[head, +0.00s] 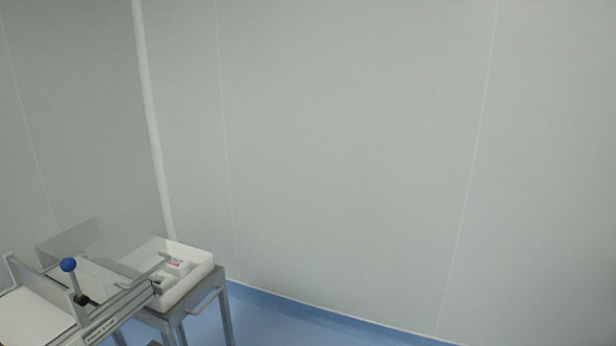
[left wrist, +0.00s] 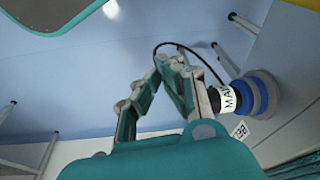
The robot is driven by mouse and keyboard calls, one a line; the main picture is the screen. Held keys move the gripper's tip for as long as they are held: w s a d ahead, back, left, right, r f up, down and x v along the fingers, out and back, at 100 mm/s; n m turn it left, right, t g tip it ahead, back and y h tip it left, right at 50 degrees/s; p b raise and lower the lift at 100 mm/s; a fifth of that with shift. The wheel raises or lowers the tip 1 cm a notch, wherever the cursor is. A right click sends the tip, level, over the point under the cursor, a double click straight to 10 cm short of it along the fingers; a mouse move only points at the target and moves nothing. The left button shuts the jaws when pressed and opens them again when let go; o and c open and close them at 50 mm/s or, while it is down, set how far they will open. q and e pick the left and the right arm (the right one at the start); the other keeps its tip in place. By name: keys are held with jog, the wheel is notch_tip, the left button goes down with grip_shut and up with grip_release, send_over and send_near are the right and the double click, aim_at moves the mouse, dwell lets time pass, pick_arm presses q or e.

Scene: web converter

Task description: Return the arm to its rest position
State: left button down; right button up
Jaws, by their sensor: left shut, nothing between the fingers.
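My left gripper (left wrist: 166,64) shows in the left wrist view, with teal and grey fingers drawn together at the tips and nothing between them. Its teal body fills the bottom middle of that view. A round blue and grey knob (left wrist: 262,95) with a white label reading "MAI…" is just right of the fingers in the picture. Whether the fingers touch it I cannot tell. Neither arm shows in the head view, and my right gripper is in no view.
In the head view, a machine with a blue ball-topped lever (head: 69,265) and a clear cover (head: 100,240) stands at lower left. Beside it is a white tray (head: 205,262) on a metal stand (head: 222,300). Pale walls surround a blue floor (head: 270,325), clear at right.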

pick_arm(q)
jog(key=s+a+f+g, duration=0.1)
jog(key=s+f, duration=0.3)
jog(key=f, duration=0.5)
jog(key=s+f, duration=0.3)
jog(key=f, duration=0.6)
jog(key=s+a+f, duration=0.2)
jog(key=s+f, duration=0.6)
jog(key=s, duration=0.4)
jog(key=shift+s+a+f+g, duration=0.2)
jog(key=shift+s+f+g, duration=0.05)
jog(key=shift+g, duration=0.15)
